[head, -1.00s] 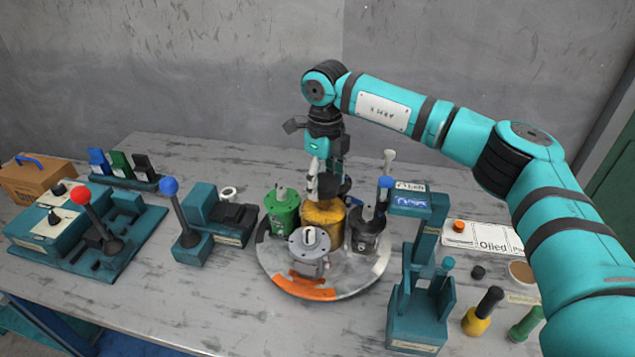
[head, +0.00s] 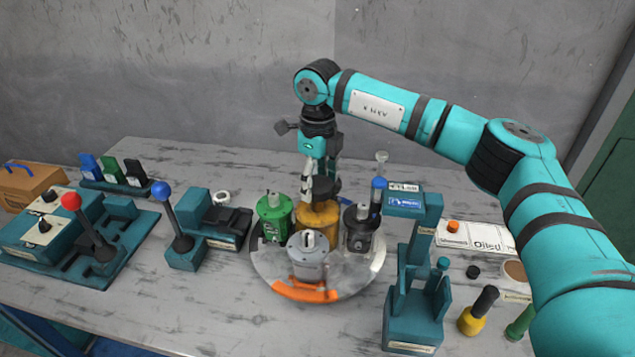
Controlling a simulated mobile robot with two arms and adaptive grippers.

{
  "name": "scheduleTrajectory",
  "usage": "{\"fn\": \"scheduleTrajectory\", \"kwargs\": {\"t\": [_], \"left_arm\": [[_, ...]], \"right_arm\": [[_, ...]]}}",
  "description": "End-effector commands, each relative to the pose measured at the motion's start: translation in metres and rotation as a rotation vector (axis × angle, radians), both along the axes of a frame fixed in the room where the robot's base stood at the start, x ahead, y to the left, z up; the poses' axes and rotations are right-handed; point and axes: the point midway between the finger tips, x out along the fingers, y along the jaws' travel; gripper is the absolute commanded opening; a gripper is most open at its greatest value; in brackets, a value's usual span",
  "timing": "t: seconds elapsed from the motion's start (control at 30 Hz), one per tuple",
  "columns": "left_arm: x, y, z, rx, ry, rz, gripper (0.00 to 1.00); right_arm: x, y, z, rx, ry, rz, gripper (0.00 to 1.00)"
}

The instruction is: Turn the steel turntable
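The round steel turntable (head: 352,272) lies on the table in the middle of the head view, with an orange patch (head: 305,291) on its near rim. It carries a green motor (head: 273,217), a yellow motor (head: 318,222), a black motor (head: 359,232) and a grey motor (head: 308,262). My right gripper (head: 317,190) points down at the back of the turntable, just above or behind the yellow motor. Its fingertips are partly hidden, so I cannot tell whether it touches anything or how far it is open. My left gripper is not in view.
A teal fixture with a blue-knobbed lever (head: 173,215) stands left of the turntable, and a red-knobbed lever base (head: 85,225) is farther left. A teal press stand (head: 415,310) stands close on the right. Yellow (head: 477,312) and green bottles are at the lower right.

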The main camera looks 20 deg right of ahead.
Motion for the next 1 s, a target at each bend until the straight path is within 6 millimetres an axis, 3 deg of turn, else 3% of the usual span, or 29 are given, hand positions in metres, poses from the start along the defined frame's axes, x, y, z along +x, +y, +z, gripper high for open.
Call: {"fn": "scheduleTrajectory", "kwargs": {"t": [0.1,0.47,1.0], "left_arm": [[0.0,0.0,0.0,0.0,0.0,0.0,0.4],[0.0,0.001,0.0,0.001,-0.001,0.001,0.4],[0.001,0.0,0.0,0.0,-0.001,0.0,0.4]], "right_arm": [[-0.001,0.0,-0.002,-0.001,0.004,0.0,0.86],[-0.002,0.0,0.001,-0.002,0.007,0.001,0.86],[-0.001,0.0,0.101,-0.001,0.006,0.001,0.86]]}}
